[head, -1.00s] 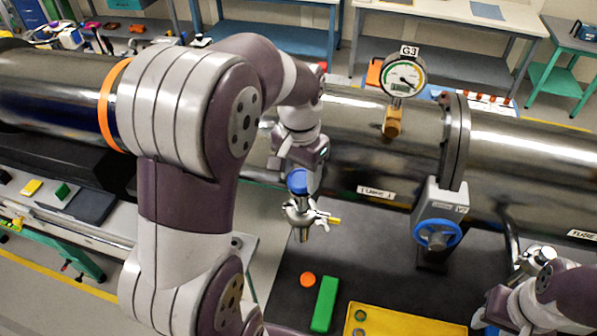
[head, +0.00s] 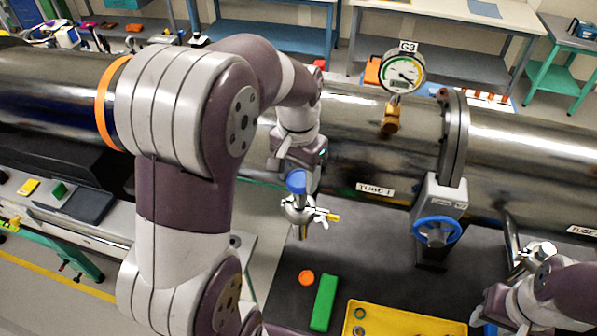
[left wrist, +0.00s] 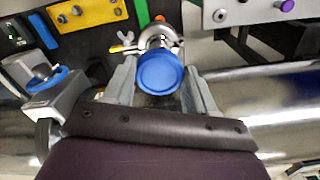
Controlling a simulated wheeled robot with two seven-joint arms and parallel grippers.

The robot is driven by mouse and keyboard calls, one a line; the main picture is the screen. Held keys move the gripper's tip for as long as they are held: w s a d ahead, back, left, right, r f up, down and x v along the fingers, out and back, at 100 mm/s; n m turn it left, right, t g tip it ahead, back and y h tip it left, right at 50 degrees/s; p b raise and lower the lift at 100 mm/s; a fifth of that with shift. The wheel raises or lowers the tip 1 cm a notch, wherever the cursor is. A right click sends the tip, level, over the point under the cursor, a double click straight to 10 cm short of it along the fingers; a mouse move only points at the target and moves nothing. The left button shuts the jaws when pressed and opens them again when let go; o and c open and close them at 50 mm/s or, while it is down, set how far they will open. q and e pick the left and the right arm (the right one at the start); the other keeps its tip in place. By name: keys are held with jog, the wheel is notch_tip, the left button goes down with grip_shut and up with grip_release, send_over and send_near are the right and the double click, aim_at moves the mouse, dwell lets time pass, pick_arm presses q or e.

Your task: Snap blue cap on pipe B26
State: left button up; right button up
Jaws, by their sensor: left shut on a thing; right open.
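My left gripper (head: 298,178) is shut on the blue cap (head: 296,184). The cap also shows in the left wrist view (left wrist: 160,73), between the two fingers. Directly below it in the head view is a metal pipe end with a clamp (head: 300,210) and a yellow wing nut (head: 330,216). The cap appears at or just above the pipe's top; I cannot tell whether it is seated. No B26 label is readable. My right gripper (head: 482,320) is at the lower right, apart from the cap, its fingers small and partly hidden.
A large steel tube (head: 360,140) runs behind, with a gauge (head: 404,73) and a blue-wheeled valve (head: 437,232). On the dark bench top lie an orange disc (head: 306,278), a green block (head: 324,303) and a yellow tray (head: 400,323).

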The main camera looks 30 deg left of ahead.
pick_arm(q)
jog(key=shift+f, duration=0.1)
jog(key=o, duration=1.1)
